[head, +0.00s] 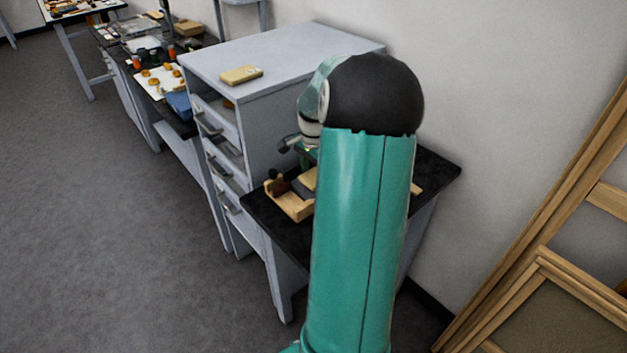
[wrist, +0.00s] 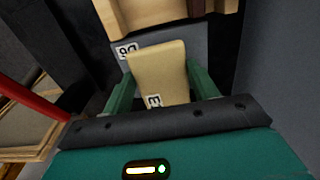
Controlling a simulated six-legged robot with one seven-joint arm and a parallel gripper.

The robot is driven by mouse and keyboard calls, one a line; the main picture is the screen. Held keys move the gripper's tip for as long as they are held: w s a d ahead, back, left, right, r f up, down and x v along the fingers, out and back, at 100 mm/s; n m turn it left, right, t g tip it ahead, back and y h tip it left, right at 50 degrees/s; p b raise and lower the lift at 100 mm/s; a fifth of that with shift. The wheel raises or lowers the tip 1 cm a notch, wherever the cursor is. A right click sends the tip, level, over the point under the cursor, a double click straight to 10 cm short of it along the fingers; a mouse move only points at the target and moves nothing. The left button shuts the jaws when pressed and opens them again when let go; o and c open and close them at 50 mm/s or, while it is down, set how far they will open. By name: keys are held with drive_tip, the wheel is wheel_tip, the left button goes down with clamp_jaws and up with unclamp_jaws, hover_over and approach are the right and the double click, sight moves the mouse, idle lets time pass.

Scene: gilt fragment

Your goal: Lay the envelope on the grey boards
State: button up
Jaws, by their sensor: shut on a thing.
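The cream envelope (wrist: 158,82) with a black letter mark is between the two green fingers of my gripper (wrist: 160,72) in the wrist view. My gripper is shut on it. A grey flat piece with a white label, which looks like the grey boards (wrist: 180,48), lies just beyond the envelope's far end. The envelope overlaps its near part in the picture; I cannot tell whether they touch.
A wooden holder (wrist: 150,15) stands beyond the grey piece. In the head view a wooden tray (head: 291,206) sits on the black-topped bench (head: 437,174). A grey drawer cabinet (head: 300,50) with a tan block (head: 241,75) stands left of my arm. Wooden frames (head: 560,262) lean at right.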

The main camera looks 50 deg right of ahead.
sight(314, 176)
drive_tip(key=shift+w+f, duration=0.15)
drive_tip(key=shift+f, duration=1.5)
drive_tip(key=shift+f, duration=0.15)
drive_tip(key=o, duration=1)
drive_tip(key=shift+o, duration=0.2)
wheel_tip(314, 176, up, 12)
